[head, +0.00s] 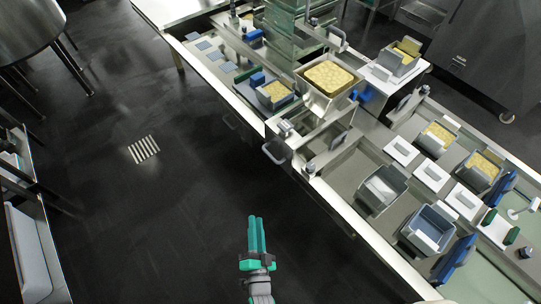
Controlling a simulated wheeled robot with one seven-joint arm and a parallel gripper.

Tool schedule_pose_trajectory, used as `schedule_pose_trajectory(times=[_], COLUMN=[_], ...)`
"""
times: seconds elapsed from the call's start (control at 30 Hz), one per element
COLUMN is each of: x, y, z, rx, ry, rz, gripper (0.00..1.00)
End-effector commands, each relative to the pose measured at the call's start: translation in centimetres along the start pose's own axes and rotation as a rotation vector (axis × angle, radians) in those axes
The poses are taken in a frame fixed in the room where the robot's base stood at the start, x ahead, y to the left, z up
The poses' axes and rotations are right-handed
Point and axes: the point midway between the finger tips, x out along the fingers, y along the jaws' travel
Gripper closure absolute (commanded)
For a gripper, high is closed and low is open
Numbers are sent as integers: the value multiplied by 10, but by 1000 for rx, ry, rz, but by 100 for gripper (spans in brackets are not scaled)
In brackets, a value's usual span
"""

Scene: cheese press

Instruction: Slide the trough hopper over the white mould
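The trough hopper (317,103), a metal bin heaped with yellow curd, stands over the middle of the long bench. A grey loop handle (274,151) sticks out at the bench's near edge, below and left of the hopper. I cannot tell for certain that this is the white mould. My gripper (256,234) is over the dark floor, well short of the bench. Its teal fingers lie side by side, and it looks shut and empty.
On the bench's right side are grey moulds (381,189), some with curd, white frames (432,176) and blue pieces (455,260). A curd-filled box (399,60) stands on a raised stand behind. The floor (180,210) around my gripper is clear; a drain grate lies left.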

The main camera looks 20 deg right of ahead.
Motion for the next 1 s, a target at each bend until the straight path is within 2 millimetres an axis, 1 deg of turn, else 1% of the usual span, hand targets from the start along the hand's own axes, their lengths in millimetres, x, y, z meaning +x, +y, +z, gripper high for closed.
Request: schedule_pose_trajectory(times=[0.03, 0.07, 0.1, 0.17, 0.2, 0.3, 0.4, 0.5, 0.77, 0.87, 1.0], x=[24, 36, 52, 77, 92, 127, 154, 172, 195, 209, 234], y=[7, 11, 16, 24, 28, 39, 46, 52, 55, 55, 56], z=[1, 1, 1, 0, -2, -9, -17, -24, -32, -36, -41], rx=[57, 95, 145, 218, 263, 363, 440, 491, 527, 526, 526], ry=[26, 41, 61, 89, 108, 150, 183, 206, 223, 224, 223], rz=[-4, -6, -8, -13, -16, -25, -35, -40, -46, -47, -46], gripper=[80, 80, 80, 80, 80, 80, 80, 80, 80, 80, 80])
